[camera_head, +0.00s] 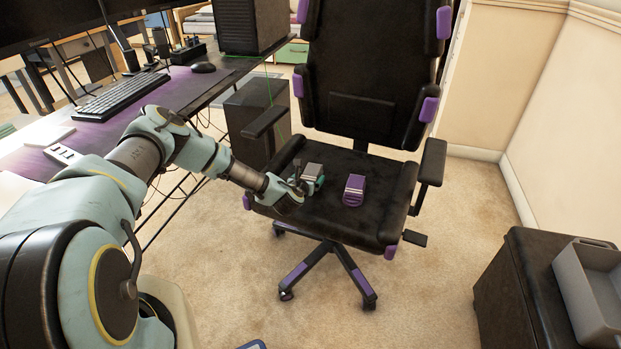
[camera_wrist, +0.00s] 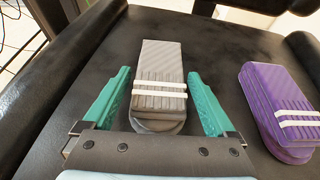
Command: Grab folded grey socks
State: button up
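The folded grey socks (camera_wrist: 160,85), with two white stripes, lie on the black seat of the office chair. They also show in the head view (camera_head: 312,171), partly hidden by my gripper. My gripper (camera_wrist: 158,92) is open, with one teal finger on each side of the grey socks and a gap visible on both sides. In the head view my gripper (camera_head: 308,183) is low over the left part of the seat. I cannot tell whether the fingers touch the seat.
Folded purple socks (camera_wrist: 278,105) lie to the right on the same seat, also in the head view (camera_head: 354,190). Armrests (camera_head: 430,162) flank the seat and the backrest (camera_head: 366,70) rises behind. A desk (camera_head: 30,165) stands left, and a grey bin (camera_head: 590,285) sits at right.

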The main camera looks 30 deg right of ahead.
jog(key=c, duration=1)
jog(key=shift+o, duration=0.2)
